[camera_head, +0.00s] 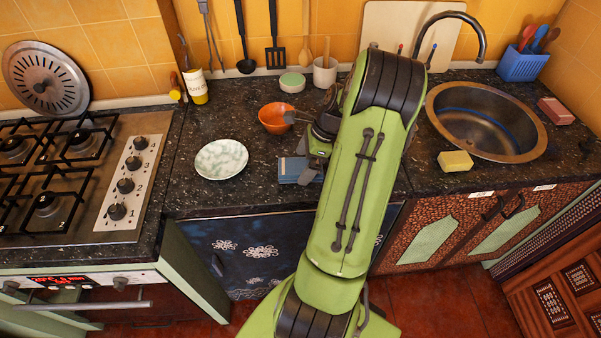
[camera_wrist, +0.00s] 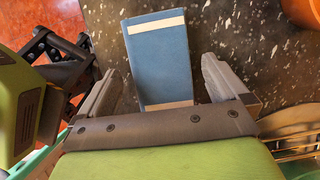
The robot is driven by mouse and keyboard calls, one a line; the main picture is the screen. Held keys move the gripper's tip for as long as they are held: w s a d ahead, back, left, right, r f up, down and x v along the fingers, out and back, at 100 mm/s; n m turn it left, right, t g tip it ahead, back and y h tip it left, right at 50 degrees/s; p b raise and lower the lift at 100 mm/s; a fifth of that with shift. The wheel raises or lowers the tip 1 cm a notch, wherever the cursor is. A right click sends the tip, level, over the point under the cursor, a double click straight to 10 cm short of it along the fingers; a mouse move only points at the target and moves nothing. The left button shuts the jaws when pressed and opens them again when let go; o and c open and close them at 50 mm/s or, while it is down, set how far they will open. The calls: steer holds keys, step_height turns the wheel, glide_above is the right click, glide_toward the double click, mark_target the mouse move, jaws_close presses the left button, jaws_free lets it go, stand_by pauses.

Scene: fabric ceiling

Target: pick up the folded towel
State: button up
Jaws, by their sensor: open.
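The folded towel (camera_head: 297,170) is blue with pale bands at its ends. It lies flat on the dark speckled counter near the front edge, partly hidden by my arm in the head view. In the wrist view the towel (camera_wrist: 160,58) lies beyond my gripper (camera_wrist: 165,85), its near end between the two grey fingers. The fingers are apart and open, one on each side of the towel's near end. I cannot tell how high the fingers are above the counter. In the head view my gripper (camera_head: 318,148) is mostly hidden by my green arm.
An orange bowl (camera_head: 276,117) stands just behind the towel, and a pale plate (camera_head: 221,159) lies to its left. A stove (camera_head: 130,180) is at the left. A sink (camera_head: 487,120) with a yellow sponge (camera_head: 455,161) in front is at the right.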

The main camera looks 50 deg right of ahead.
mark_target(303, 166)
steer(key=shift+x, duration=0.85)
steer(key=shift+c, duration=0.3)
steer(key=shift+r, duration=0.1)
steer(key=c, duration=0.9)
step_height(303, 166, up, 10)
steer(key=p, duration=0.2)
steer(key=shift+p, duration=0.4)
steer(key=shift+c, duration=0.2)
